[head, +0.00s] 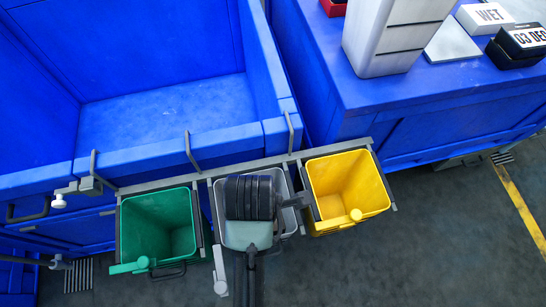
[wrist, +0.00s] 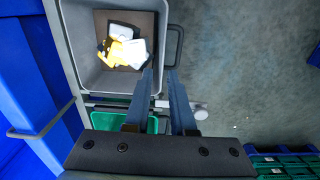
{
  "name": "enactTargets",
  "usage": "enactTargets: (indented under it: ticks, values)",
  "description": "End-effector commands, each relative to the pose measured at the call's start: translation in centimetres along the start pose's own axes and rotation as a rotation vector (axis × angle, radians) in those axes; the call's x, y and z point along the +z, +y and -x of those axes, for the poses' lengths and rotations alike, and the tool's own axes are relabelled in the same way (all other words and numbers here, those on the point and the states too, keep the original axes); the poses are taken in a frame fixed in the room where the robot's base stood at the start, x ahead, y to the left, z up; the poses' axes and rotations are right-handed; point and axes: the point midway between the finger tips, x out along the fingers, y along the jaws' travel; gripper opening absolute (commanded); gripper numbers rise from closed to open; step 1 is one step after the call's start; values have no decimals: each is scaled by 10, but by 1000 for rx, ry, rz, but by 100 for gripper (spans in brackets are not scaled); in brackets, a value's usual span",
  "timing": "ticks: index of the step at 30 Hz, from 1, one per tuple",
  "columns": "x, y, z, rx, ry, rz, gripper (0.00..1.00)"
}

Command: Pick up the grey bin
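The grey bin (head: 281,184) hangs between a green bin and a yellow bin on the rail at the front of the blue bench. My arm covers much of it in the head view. In the wrist view the grey bin (wrist: 88,68) is at the upper left, with yellow, white and dark pieces on its brown bottom. My gripper (wrist: 160,74) is open, its two fingers apart with nothing visibly clamped between them. The fingertips appear one on each side of the bin's right-hand wall; contact cannot be told. The fingertips are hidden in the head view.
The green bin (head: 150,228) is left and the yellow bin (head: 347,187) right, both close to the grey one, on the metal rail (head: 245,165). A blue counter (head: 430,100) with a grey container (head: 385,40) stands upper right. The floor (head: 400,265) in front is clear.

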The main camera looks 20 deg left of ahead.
Motion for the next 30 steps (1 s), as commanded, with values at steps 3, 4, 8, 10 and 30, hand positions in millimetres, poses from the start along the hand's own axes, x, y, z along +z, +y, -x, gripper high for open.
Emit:
enactTargets:
  ticks: [3,4,8,10,30]
  values:
    - [-2,-8,-14,-30,6,26,23]
    - [-3,-8,-19,-32,7,27,23]
    - [-2,-8,-44,-28,6,25,23]
    - [-2,-8,-57,-28,6,24,23]
    - [1,-5,-129,-21,4,21,23]
